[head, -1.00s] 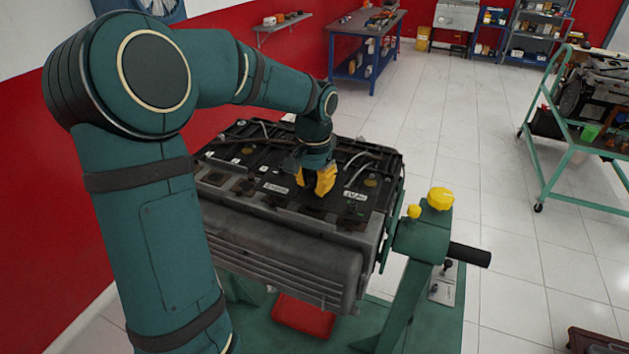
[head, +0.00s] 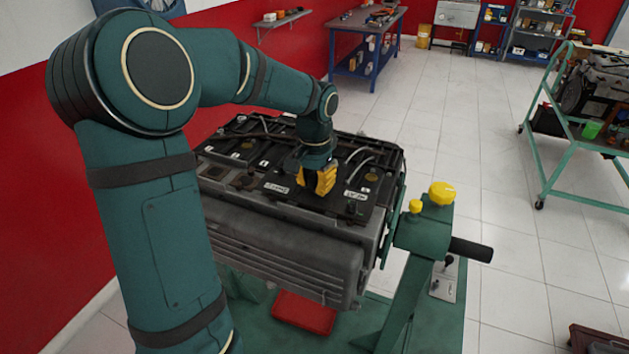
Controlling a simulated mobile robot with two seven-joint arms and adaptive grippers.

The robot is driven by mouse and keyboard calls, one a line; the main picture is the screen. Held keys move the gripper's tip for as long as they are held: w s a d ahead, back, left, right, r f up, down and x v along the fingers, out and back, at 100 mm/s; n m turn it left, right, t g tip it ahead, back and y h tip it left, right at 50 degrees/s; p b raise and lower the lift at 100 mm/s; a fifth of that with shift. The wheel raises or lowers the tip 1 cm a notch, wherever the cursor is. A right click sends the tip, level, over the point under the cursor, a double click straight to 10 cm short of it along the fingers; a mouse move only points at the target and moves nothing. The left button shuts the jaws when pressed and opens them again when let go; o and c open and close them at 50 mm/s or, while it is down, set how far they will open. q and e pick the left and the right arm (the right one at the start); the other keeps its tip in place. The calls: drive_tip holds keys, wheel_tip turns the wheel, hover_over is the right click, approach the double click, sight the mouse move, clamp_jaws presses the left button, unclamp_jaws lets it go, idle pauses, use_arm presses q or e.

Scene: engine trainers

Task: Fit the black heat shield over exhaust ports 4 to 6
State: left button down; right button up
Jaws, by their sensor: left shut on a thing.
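The engine (head: 290,245) sits on a green stand, its dark top bearing small white labels, hoses and round gold caps. My left gripper (head: 320,184), with yellow fingers, points down close over the right half of the engine top. It is shut on a dark piece, which I take to be the black heat shield; its outline blends into the dark engine top. I cannot tell whether it touches the engine. Exhaust ports 4 to 6 cannot be made out clearly. My right gripper is out of view.
The green stand (head: 420,235) has yellow knobs and a black handle at the engine's right end. A red tray (head: 304,312) lies below the engine. A green trolley (head: 560,150) stands at right, a blue workbench (head: 366,55) at the back. The floor between is clear.

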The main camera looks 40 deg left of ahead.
use_arm(q)
drive_tip(key=shift+f+b, duration=0.3)
drive_tip(key=shift+f, duration=0.2)
idle(0.6)
drive_tip(key=c, duration=0.7)
unclamp_jaws()
drive_tip(key=shift+c, duration=0.2)
wheel_tip(320, 180, up, 12)
drive_tip(key=shift+r, duration=0.1)
